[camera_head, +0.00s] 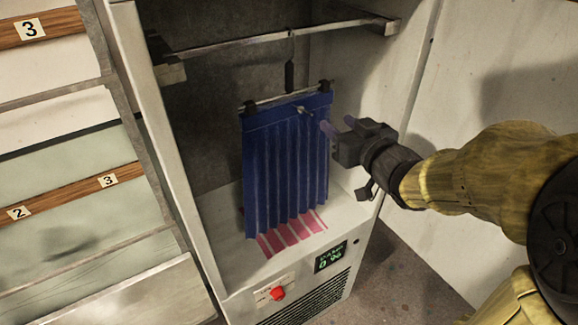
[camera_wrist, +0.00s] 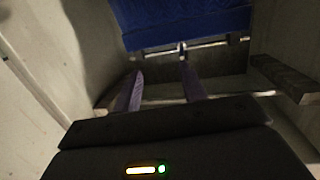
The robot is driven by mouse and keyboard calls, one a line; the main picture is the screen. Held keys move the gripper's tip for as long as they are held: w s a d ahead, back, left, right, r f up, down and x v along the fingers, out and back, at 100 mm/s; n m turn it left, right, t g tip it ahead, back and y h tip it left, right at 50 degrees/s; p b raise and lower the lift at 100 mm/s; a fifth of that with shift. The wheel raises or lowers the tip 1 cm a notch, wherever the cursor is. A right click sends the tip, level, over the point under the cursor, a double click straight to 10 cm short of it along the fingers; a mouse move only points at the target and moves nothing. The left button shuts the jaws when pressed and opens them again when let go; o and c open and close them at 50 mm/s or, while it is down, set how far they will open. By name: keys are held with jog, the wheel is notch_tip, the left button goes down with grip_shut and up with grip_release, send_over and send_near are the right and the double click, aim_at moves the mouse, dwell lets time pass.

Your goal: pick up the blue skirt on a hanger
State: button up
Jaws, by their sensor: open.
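The blue pleated skirt (camera_head: 285,165) hangs from a hanger (camera_head: 289,78) inside an open cabinet. The hanger has a dark stem on the rail, a thin bar and dark clips at the skirt's top corners. My gripper (camera_head: 337,124) is open and empty, just right of the skirt's upper right part in the head view. In the wrist view, my gripper's two fingers (camera_wrist: 160,88) point towards the hanger bar (camera_wrist: 205,43), and the skirt (camera_wrist: 180,18) fills the top. The skirt and bar look beyond the fingertips; I cannot tell the exact gap.
The cabinet's rail (camera_head: 235,43) runs across the top. A red-striped patch (camera_head: 292,235) marks the cabinet floor. A panel with a red knob (camera_head: 277,293) and a green display (camera_head: 330,257) is below. The open door (camera_head: 480,110) stands behind my arm; drawers (camera_head: 70,140) are at left.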

aim_at(291, 85)
jog(key=a+r+y, duration=0.1)
jog(key=s+a+r+n+y, duration=0.1)
jog(key=r, duration=0.1)
jog(key=shift+a+r+n+y, duration=0.15)
jog(key=shift+n+y, duration=0.15)
jog(key=shift+y, duration=0.1)
jog(key=p+x, duration=0.2)
jog(key=x, duration=1)
jog(key=shift+a+p, duration=0.1)
jog(key=shift+p, duration=0.25)
